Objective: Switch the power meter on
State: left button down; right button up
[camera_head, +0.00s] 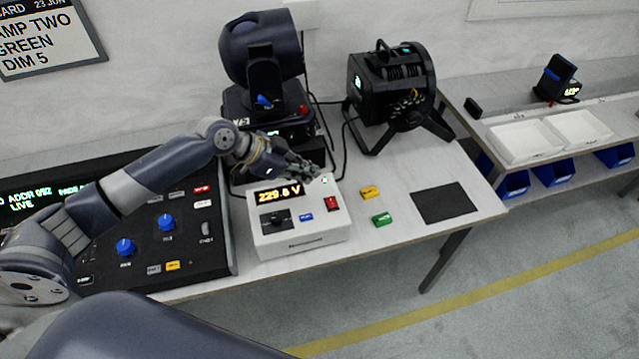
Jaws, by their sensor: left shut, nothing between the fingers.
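The power meter (298,238) is a white box on the table, and its lit display (279,194) reads about 229.8 V in yellow. A red switch (332,203) is on the right of its top face, with a blue button (306,217) and a black knob (274,219) to the left. My left gripper (318,176) is shut and empty at the meter's back edge, just behind the red switch. I cannot tell whether it touches the meter. My right gripper is not in view.
A control desk (130,262) with blue knobs stands left of the meter. A moving-head lamp (262,60) and a black par can (392,90) stand behind. Yellow (370,192) and green (382,219) pieces and a dark mat (446,203) lie right; the table around them is clear.

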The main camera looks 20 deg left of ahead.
pick_arm(q)
jog(key=shift+b+v, duration=0.35)
jog(key=shift+v, duration=1.5)
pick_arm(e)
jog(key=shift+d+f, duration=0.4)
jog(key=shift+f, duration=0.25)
pick_arm(q)
jog(key=shift+w, duration=0.15)
